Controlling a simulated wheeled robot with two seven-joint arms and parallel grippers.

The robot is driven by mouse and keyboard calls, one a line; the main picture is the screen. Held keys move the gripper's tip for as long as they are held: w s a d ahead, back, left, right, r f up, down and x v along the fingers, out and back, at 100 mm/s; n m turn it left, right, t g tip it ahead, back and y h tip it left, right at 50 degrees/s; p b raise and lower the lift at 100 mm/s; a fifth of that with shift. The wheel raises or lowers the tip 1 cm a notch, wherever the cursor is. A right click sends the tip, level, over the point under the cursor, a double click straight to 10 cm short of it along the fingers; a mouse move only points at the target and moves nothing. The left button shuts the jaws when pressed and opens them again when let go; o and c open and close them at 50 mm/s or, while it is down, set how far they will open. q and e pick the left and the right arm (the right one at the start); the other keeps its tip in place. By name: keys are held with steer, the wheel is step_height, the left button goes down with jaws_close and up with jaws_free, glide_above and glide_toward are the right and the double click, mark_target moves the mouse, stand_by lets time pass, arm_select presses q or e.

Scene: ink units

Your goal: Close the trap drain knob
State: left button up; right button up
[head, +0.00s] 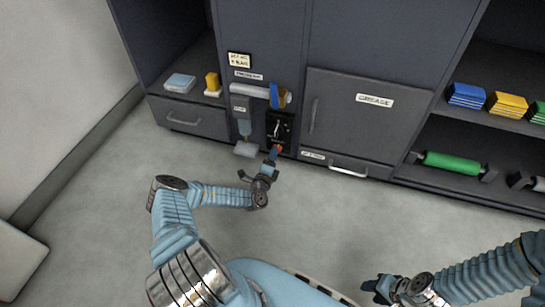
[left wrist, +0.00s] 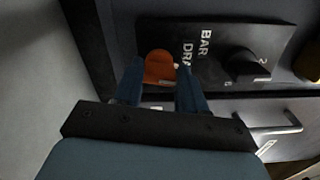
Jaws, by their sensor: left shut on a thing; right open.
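The orange trap drain knob (head: 280,147) is at the bottom of a black panel (head: 287,120) on the cabinet front. My left gripper (head: 274,154) is at the knob. In the left wrist view the same orange knob (left wrist: 159,66) sits between the fingertips of my left gripper (left wrist: 160,82), which is shut on it. White lettering, partly hidden, and a black dial (left wrist: 240,65) are on the panel beside it. My right gripper (head: 378,287) is open and empty, low in the head view, away from the cabinet.
A grey bottle-like unit (head: 241,107) and a horizontal roll with a blue band (head: 274,96) are just left of and above the panel. A drawer with a bar handle (head: 348,171) is to the right. The floor in front is clear.

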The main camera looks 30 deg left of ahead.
arm_select(q)
steer(key=shift+d+f+n, duration=0.1)
steer(key=shift+f+n, duration=0.05)
steer(key=shift+n, duration=0.95)
steer(key=o, duration=1.1)
steer(key=shift+c, duration=0.2)
steer(key=p+v, duration=0.2)
steer(key=v, duration=1.2)
steer(key=shift+w, duration=0.1)
